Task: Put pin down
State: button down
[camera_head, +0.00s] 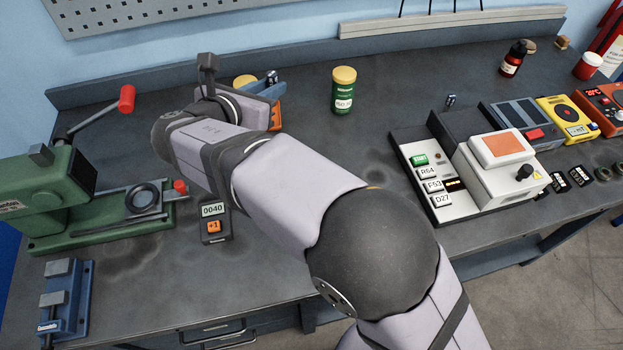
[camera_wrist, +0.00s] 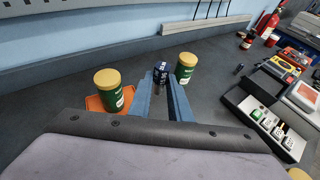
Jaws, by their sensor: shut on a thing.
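My gripper (camera_wrist: 160,95) has blue fingers and is shut on a short dark pin (camera_wrist: 161,72) with white markings, held at the fingertips. In the head view my gripper (camera_head: 268,85) and the pin (camera_head: 271,76) show near the back of the bench, partly hidden by my wrist. In the wrist view the pin is between two green jars and in front of the back wall. I cannot tell how high it is above the bench. A second small dark cylinder (camera_head: 451,101) stands on the bench to the right, apart from my gripper.
A green jar (camera_head: 343,92) stands right of my gripper; another (camera_wrist: 108,92) is on an orange tray (camera_head: 276,116) at left. A green press (camera_head: 45,195), counter (camera_head: 213,223), blue fixture (camera_head: 66,300) and white tester (camera_head: 490,165) stand around. The middle bench (camera_head: 370,140) is bare.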

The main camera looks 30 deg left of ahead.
jog(key=s+d+f+m+h, duration=0.1)
jog(key=s+d+f+h, duration=0.1)
jog(key=d, duration=0.3)
jog(key=s+d+f+m+h, duration=0.1)
jog(key=s+d+f+m, duration=0.1)
jog(key=d, duration=0.4)
notch_tip(320, 180, down, 2)
jog(key=shift+s+d+f+h, duration=0.1)
jog(key=shift+s+d+h, duration=0.15)
jog(key=shift+s+h, duration=0.25)
jog(key=shift+s+f, duration=0.1)
jog(key=shift+f+p, duration=0.75)
jog(key=shift+f, duration=4.15)
jog(key=shift+f, duration=0.1)
jog(key=shift+f, duration=0.15)
jog(key=c, duration=1.6)
grip_release()
jog(key=shift+c, duration=0.2)
